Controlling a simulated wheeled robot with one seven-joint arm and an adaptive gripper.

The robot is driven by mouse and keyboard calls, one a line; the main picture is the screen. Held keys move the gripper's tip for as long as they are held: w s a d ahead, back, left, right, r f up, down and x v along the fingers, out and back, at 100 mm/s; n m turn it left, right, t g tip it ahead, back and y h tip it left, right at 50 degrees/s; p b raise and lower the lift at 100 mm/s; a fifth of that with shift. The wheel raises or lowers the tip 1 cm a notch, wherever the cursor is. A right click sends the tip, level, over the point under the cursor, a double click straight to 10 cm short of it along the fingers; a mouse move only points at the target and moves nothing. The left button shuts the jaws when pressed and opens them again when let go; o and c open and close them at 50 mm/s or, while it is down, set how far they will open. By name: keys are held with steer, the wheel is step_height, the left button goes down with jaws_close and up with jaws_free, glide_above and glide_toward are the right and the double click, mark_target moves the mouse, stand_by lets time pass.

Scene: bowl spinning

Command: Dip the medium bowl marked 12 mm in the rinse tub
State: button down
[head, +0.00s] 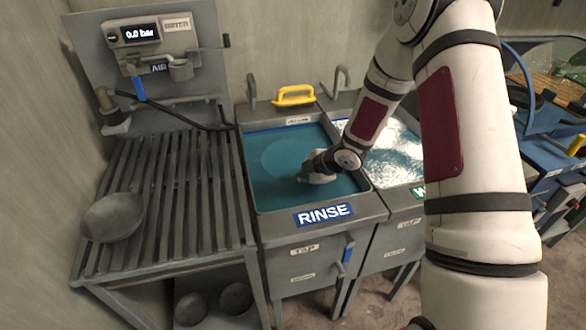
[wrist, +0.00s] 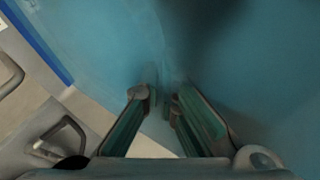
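The rinse tub (head: 322,214) holds teal water and has a blue RINSE label on its front. A pale round shape (head: 288,157), apparently the bowl, lies under the water; its 12 mm mark is not readable. My gripper (head: 308,179) is down in the tub at the near right edge of this shape. In the wrist view my gripper's fingers (wrist: 158,96) are nearly together, with a narrow gap. They appear shut on the bowl's rim, though the water blurs the contact.
A grey bowl (head: 113,217) sits on the slatted rack (head: 180,185) at left. Two dark bowls (head: 191,308) (head: 236,298) are on the shelf below. A second tub (head: 400,165) adjoins at right, partly behind my arm.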

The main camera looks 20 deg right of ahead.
steer(key=shift+s, duration=0.25)
steer(key=shift+s, duration=0.35)
step_height(320, 180, up, 16)
steer(key=p, duration=1.1)
steer(key=shift+f, duration=0.2)
stand_by(0.3)
stand_by(1.0)
